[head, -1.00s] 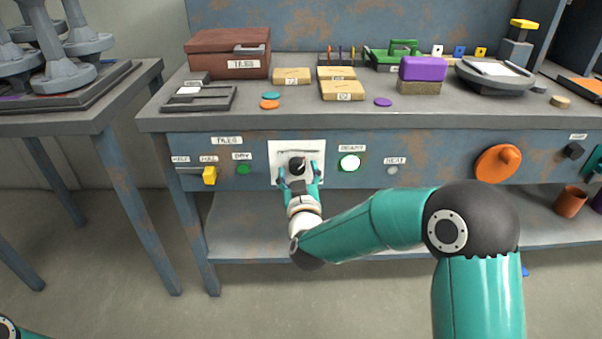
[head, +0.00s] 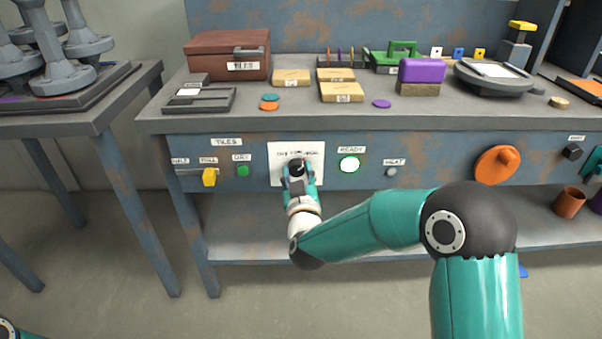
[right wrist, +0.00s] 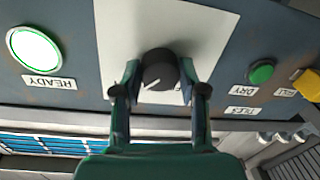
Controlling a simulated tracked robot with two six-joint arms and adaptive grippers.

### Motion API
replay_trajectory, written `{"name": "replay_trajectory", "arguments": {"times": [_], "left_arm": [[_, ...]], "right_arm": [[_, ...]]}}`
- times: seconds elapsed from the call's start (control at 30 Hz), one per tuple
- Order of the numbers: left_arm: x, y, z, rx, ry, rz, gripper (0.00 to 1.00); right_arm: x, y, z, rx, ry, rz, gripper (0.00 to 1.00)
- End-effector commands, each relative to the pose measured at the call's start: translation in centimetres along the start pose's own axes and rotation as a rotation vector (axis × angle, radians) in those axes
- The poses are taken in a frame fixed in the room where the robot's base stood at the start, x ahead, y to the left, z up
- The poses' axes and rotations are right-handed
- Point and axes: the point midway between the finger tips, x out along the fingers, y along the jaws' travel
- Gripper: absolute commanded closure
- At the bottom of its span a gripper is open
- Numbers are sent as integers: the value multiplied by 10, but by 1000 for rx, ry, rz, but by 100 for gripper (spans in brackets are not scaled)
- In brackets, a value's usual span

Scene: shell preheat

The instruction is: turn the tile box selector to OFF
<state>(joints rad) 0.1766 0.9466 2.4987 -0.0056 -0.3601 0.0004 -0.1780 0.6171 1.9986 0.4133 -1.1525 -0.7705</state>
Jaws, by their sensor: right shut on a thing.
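My right gripper (head: 299,177) is shut on the knob, with one finger on each side. In the right wrist view the knob (right wrist: 158,70) sits between the two fingers, and its white pointer line slants to the lower left. The plate's lettering is partly hidden or too small to read. My left gripper is not in view.
Left of the knob are a green DRY button (head: 243,171) and a yellow lever (head: 209,177). Right of it are a lit READY lamp (head: 349,164), a small grey HEAT button (head: 392,171) and an orange handwheel (head: 497,165). A shelf (head: 250,235) lies below.

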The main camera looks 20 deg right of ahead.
Motion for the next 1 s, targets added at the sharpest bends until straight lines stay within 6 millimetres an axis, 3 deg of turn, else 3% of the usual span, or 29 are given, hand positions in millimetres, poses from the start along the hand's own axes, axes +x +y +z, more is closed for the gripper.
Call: {"name": "replay_trajectory", "arguments": {"times": [0.37,1.0], "left_arm": [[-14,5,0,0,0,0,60],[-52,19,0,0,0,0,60]], "right_arm": [[1,2,-3,-211,-14,3,93],[1,2,-5,-811,-55,-7,93]]}}
